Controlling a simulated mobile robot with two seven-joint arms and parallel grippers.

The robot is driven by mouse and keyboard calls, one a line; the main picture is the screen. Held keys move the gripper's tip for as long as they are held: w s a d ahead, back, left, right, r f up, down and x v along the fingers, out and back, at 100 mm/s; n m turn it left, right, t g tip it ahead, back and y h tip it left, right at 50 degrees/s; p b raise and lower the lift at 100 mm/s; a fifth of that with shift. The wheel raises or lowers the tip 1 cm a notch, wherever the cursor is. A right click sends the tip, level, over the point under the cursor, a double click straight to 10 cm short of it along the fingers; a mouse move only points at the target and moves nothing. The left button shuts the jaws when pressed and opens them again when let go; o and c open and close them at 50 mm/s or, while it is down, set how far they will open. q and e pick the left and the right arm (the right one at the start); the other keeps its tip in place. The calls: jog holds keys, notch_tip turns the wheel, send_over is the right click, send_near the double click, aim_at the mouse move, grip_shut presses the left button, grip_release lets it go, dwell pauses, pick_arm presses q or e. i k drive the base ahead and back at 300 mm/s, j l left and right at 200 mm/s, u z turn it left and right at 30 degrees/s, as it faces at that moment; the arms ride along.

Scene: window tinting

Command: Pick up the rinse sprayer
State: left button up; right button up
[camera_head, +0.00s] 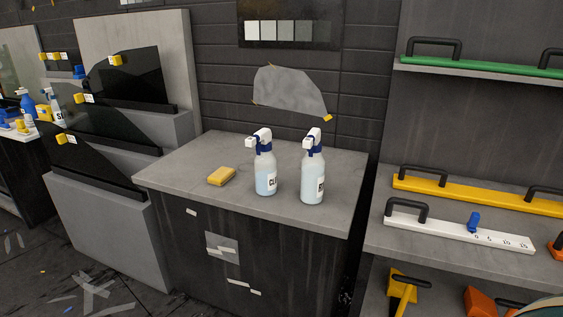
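Two spray bottles with white trigger heads, blue collars and pale blue liquid stand upright on the grey-topped cabinet (190,160). Neither of my grippers shows in the head view.
A yellow sponge (221,176) lies left of the bottles. Dark glass panels (125,78) lean on stepped grey stands at left. Shelves at right hold a green bar (480,64), a yellow bar (475,194) and a white ruler (455,226). The cabinet top's front is clear.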

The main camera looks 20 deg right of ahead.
aim_at(312, 169)
jog(key=i+u, duration=0.4)
jog(key=i, duration=0.35)
jog(key=i+l+u, duration=0.15)
jog(key=i+u, duration=0.3)
jog(key=i, duration=0.25)
jog(key=i+j, duration=0.1)
jog(key=i, duration=0.3)
jog(key=i+j+z, duration=0.1)
jog(key=i, duration=0.3)
jog(key=i+j, duration=0.1)
jog(key=i, duration=0.35)
jog(key=z, duration=1.85)
